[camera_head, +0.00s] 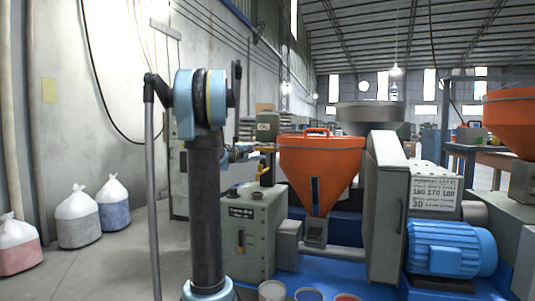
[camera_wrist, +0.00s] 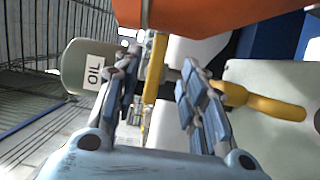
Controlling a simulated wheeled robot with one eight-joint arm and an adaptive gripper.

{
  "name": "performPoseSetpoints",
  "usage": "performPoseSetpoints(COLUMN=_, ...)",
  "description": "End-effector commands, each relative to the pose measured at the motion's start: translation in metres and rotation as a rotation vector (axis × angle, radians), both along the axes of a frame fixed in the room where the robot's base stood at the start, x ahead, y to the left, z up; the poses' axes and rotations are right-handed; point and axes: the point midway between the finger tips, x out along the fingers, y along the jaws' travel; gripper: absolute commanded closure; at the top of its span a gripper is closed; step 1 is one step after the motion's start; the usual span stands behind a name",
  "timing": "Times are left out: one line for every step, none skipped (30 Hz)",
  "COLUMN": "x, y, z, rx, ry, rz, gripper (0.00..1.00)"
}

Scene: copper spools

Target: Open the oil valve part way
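The oil tank (camera_wrist: 75,68), a grey-green container with a white label reading OIL, is at the left of the wrist view. It also shows in the head view (camera_head: 268,119). A yellow bar (camera_wrist: 155,68), apparently the valve lever, crosses the line below the tank. A curved yellow pipe (camera_wrist: 268,104) continues to the right in the wrist view. My gripper (camera_wrist: 160,65) is open, its two fingers on either side of the yellow bar. I cannot tell whether either finger touches it. In the head view my gripper (camera_head: 258,152) is small, beside the tank's yellow fittings.
An orange hopper (camera_head: 321,160) stands close right of my gripper and fills the top of the wrist view. A grey-green control box (camera_head: 255,235) is below. A blue motor (camera_head: 450,248) is at right. White bags (camera_head: 78,217) stand at left, with clear floor beside them.

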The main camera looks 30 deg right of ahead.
Motion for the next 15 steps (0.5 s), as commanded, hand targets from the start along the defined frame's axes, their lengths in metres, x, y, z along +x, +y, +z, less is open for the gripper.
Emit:
performPoseSetpoints(x=0.003, y=-0.01, z=0.0, rx=0.0, ry=0.0, rz=-0.003, gripper=0.62)
performPoseSetpoints(x=0.004, y=-0.015, z=0.0, rx=0.0, ry=0.0, rz=-0.003, gripper=0.62)
performPoseSetpoints(x=0.006, y=-0.022, z=0.0, rx=0.0, ry=0.0, rz=-0.003, gripper=0.62)
performPoseSetpoints(x=0.008, y=-0.027, z=0.0, rx=0.0, ry=0.0, rz=-0.003, gripper=0.62)
performPoseSetpoints(x=0.01, y=-0.032, z=0.0, rx=0.0, ry=0.0, rz=-0.003, gripper=0.62)
performPoseSetpoints(x=0.012, y=-0.038, z=0.0, rx=0.0, ry=0.0, rz=-0.003, gripper=0.62)
performPoseSetpoints(x=0.013, y=-0.042, z=0.0, rx=0.0, ry=0.0, rz=-0.002, gripper=0.62)
performPoseSetpoints(x=0.014, y=-0.047, z=0.0, rx=0.0, ry=0.0, rz=-0.002, gripper=0.62)
performPoseSetpoints(x=0.016, y=-0.052, z=0.0, rx=0.0, ry=0.0, rz=-0.002, gripper=0.62)
performPoseSetpoints(x=0.018, y=-0.056, z=0.0, rx=0.0, ry=0.0, rz=-0.002, gripper=0.62)
performPoseSetpoints(x=0.019, y=-0.059, z=0.0, rx=0.0, ry=0.0, rz=-0.002, gripper=0.62)
performPoseSetpoints(x=0.02, y=-0.063, z=0.0, rx=0.0, ry=0.0, rz=-0.002, gripper=0.62)
performPoseSetpoints(x=0.021, y=-0.066, z=0.0, rx=0.0, ry=0.0, rz=-0.001, gripper=0.62)
performPoseSetpoints(x=0.022, y=-0.068, z=0.0, rx=0.0, ry=0.0, rz=-0.001, gripper=0.62)
performPoseSetpoints(x=0.023, y=-0.071, z=0.0, rx=0.0, ry=0.0, rz=-0.001, gripper=0.62)
